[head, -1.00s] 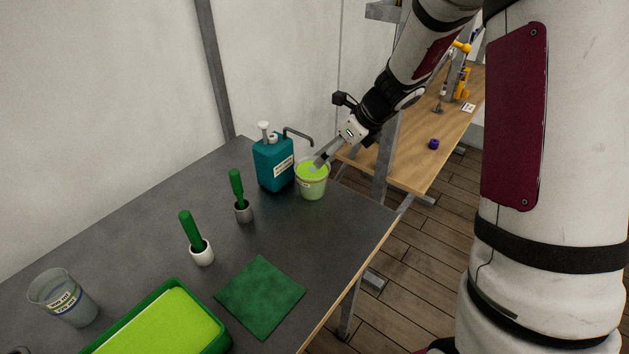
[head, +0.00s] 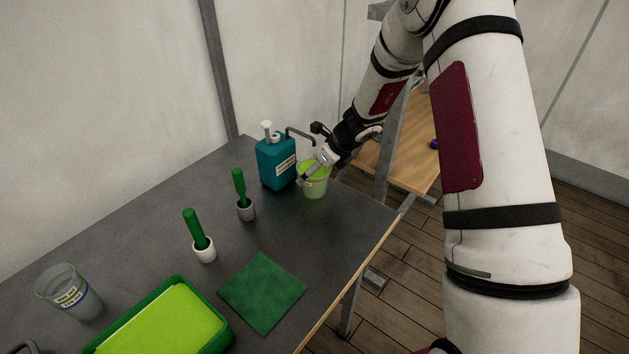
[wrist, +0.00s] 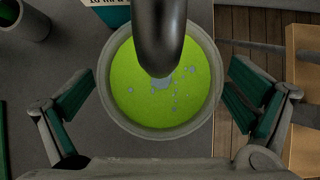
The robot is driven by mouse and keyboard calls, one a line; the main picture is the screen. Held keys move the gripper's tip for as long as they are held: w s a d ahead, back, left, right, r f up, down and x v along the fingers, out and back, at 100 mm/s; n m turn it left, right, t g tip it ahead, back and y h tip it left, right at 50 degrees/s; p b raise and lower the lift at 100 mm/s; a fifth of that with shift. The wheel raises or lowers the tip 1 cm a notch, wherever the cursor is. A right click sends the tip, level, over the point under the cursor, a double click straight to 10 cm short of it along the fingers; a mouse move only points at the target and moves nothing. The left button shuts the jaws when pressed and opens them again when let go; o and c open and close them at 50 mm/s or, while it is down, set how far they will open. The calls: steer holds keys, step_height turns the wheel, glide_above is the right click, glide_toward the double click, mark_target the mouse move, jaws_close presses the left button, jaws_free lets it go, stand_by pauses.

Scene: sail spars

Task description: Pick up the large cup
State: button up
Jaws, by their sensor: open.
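A pale, translucent cup (head: 316,189) filled with bright green liquid stands on the dark table next to the teal pump bottle. In the wrist view this cup (wrist: 163,127) is round, upright and centred. My gripper (head: 310,173) is at the cup; in the wrist view my gripper (wrist: 162,88) is open, one finger on each side of the cup, with visible gaps. The bottle's dark spout (wrist: 160,40) hangs over the cup and hides part of its rim. Another clear, labelled cup (head: 68,292) stands at the table's left. Which cup is larger is hard to tell.
The teal pump bottle (head: 276,163) is close left of the filled cup. A green cloth (head: 262,291) and green tray (head: 222,331) lie nearer. The table's right edge is close.

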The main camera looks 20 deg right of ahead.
steer(key=shift+w+a+f, duration=0.1)
steer(key=shift+f, duration=0.05)
steer(key=c, duration=1.8)
